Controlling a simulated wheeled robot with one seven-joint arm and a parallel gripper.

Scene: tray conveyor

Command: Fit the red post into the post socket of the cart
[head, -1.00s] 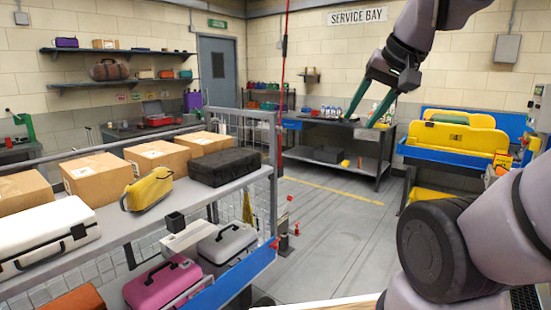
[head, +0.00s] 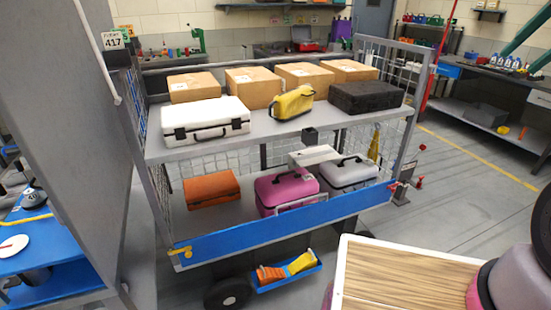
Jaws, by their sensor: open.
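The cart (head: 280,235) stands in the middle, with mesh end panels, two grey shelves and a blue front rail. A small dark square holder (head: 310,137) sits at the front edge of its upper shelf; it looks like the post socket, and I cannot see into it. A tall thin red post (head: 438,60) rises behind the cart's right end panel. Its lower end is hard to make out. My gripper (head: 517,62) shows only as two teal fingers at the top right edge. They are apart and empty, well to the right of the holder.
Cardboard boxes (head: 253,88), a white case (head: 205,122), a yellow bag (head: 291,103) and a black case (head: 366,97) fill the upper shelf. A grey cabinet (head: 70,150) stands close on the left. A small stand with red parts (head: 402,190) is at the cart's right. Floor beyond it is clear.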

